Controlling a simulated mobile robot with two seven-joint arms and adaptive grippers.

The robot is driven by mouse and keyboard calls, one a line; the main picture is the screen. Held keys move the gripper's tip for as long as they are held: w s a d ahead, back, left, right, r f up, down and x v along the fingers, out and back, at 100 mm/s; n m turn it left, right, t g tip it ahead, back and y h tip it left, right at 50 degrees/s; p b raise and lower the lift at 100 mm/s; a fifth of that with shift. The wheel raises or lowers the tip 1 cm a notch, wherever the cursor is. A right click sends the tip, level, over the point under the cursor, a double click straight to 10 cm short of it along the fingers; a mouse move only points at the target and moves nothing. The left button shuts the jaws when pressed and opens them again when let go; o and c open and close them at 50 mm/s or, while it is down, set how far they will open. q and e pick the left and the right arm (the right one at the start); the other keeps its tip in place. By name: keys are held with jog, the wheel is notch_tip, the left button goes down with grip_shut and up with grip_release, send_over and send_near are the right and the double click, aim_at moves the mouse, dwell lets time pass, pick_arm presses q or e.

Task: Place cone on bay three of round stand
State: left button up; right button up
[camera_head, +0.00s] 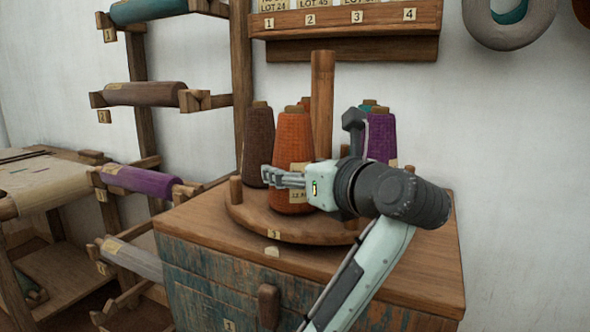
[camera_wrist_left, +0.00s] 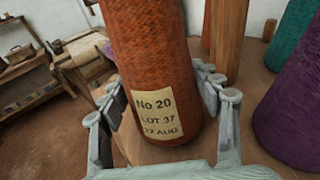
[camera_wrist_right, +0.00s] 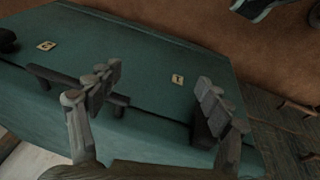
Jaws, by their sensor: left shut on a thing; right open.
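An orange cone of yarn (camera_head: 293,135) stands upright at the front of the round stand (camera_head: 247,217), near the stand's tag 3 (camera_head: 273,234). Its base is at the stand's surface; I cannot tell whether it touches. My left gripper (camera_head: 272,178) is shut around the cone's lower part. In the left wrist view the cone (camera_wrist_left: 150,50) sits between the fingers, its label reading No 20, LOT 37. My right gripper (camera_wrist_right: 155,88) is open and empty, above a teal surface in the right wrist view.
A brown cone (camera_head: 259,140), a purple cone (camera_head: 382,135) and a teal cone (camera_wrist_left: 292,38) stand around the stand's central post (camera_head: 322,85). A short peg (camera_head: 236,189) rises at the left rim. The stand sits on a wooden cabinet (camera_head: 425,265). A roll rack is left.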

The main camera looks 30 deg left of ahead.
pick_arm(q)
jog(key=shift+f, duration=0.15)
jog(key=o, duration=1.1)
jog(key=shift+o, duration=1.1)
pick_arm(e)
jog(key=shift+w+r, duration=0.1)
jog(key=shift+r, duration=0.35)
